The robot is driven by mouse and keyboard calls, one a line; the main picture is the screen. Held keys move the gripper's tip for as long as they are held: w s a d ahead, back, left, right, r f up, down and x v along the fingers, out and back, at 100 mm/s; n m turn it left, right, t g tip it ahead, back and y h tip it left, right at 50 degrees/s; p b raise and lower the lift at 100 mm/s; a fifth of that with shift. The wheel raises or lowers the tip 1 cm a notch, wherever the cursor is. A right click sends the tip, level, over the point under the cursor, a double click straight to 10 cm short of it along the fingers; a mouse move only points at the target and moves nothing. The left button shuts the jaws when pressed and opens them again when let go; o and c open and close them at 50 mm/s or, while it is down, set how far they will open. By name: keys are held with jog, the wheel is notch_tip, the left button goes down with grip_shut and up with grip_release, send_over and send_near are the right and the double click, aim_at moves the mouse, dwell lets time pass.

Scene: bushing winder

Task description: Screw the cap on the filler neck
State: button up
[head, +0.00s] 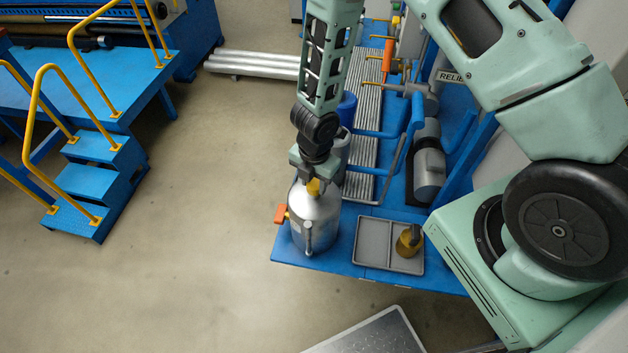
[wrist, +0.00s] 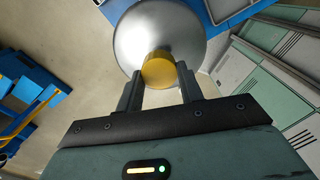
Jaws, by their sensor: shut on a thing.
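The silver tank (head: 316,216) stands upright on the blue platform, with an orange part on its left side and a small handle or valve at its front. The yellow cap (head: 313,187) is at the top of the tank, directly under my gripper (head: 313,178). In the wrist view my gripper (wrist: 159,78) has one finger on each side of the cap (wrist: 158,69) and is shut on it. The tank's domed top (wrist: 158,30) shows behind the cap. The filler neck is hidden by the cap and fingers, so I cannot tell whether the cap is seated.
A grey divided tray (head: 375,246) is right of the tank, with a brass-coloured part (head: 408,241) in its right compartment. Blue pipes (head: 375,134) and a grey cylinder (head: 429,165) stand behind. Blue steps with yellow rails (head: 88,180) are at left. The floor between is clear.

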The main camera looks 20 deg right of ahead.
jog(key=shift+f+b, duration=0.3)
jog(key=shift+b, duration=0.1)
dwell(0.5)
jog(key=shift+o, duration=1.2)
jog(key=shift+c, duration=1.4)
jog(key=shift+f+m+b, duration=0.1)
jog(key=shift+m+b, duration=0.3)
jog(key=m+b, duration=0.1)
jog(key=m, duration=0.1)
jog(key=shift+w+m, duration=0.1)
jog(key=shift+m, duration=0.2)
jog(key=shift+m+b, duration=0.3)
jog(key=shift+m, duration=0.3)
